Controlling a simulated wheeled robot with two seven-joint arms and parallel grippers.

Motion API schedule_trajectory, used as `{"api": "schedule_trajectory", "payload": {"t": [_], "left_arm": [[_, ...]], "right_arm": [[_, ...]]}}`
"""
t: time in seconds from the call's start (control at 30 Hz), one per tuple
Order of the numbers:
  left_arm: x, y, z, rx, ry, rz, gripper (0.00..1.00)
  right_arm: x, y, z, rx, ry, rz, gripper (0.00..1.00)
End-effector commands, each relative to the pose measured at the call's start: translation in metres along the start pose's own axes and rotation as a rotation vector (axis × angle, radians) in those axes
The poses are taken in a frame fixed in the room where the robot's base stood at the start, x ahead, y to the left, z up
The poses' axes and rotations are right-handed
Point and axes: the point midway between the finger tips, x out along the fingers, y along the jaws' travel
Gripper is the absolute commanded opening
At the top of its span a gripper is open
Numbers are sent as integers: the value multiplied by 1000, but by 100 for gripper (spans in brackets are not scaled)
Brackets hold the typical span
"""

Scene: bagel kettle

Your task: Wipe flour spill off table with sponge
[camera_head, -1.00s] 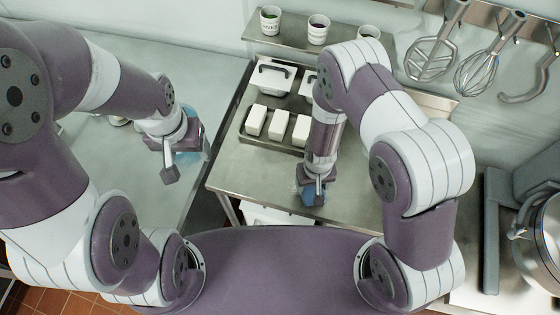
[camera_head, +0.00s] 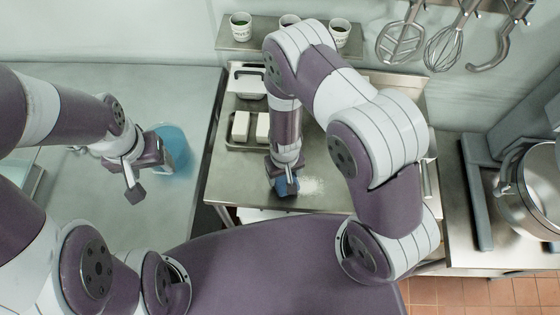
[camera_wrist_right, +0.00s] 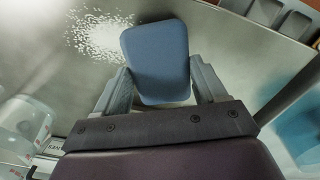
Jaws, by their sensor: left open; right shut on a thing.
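The blue sponge (camera_head: 286,186) is held in my right gripper (camera_head: 285,172), low over the steel table (camera_head: 240,184). In the right wrist view the sponge (camera_wrist_right: 157,62) sits between the two fingers of the right gripper (camera_wrist_right: 160,88). The white flour spill (camera_head: 311,187) lies on the table just right of the sponge; in the right wrist view the spill (camera_wrist_right: 98,38) is at the sponge's left edge. I cannot tell whether the sponge touches the table. My left gripper (camera_head: 132,178) is open and empty over the left counter, beside a blue container.
A blue translucent container (camera_head: 172,150) stands on the left counter (camera_head: 150,215). A tray with white blocks (camera_head: 241,126) sits behind the sponge. Cups (camera_head: 241,27) stand on the back shelf, whisks (camera_head: 443,48) hang on the wall, and a mixer bowl (camera_head: 530,190) is at right.

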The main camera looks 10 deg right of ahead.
Motion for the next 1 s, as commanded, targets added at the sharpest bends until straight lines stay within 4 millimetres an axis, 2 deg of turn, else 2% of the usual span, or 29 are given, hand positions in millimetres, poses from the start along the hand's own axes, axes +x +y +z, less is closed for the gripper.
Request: {"api": "schedule_trajectory", "payload": {"t": [0.03, 0.53, 1.0], "left_arm": [[-9, 0, -1, 0, 0, 0, 68], [-50, 0, -6, 0, 0, 0, 68], [-52, 0, -6, 0, 0, 0, 68]], "right_arm": [[-9, 1, 1, 1, -2, 0, 22], [-53, 6, 1, 3, -2, 0, 22], [-56, 6, 1, 2, -2, 0, 22]]}}
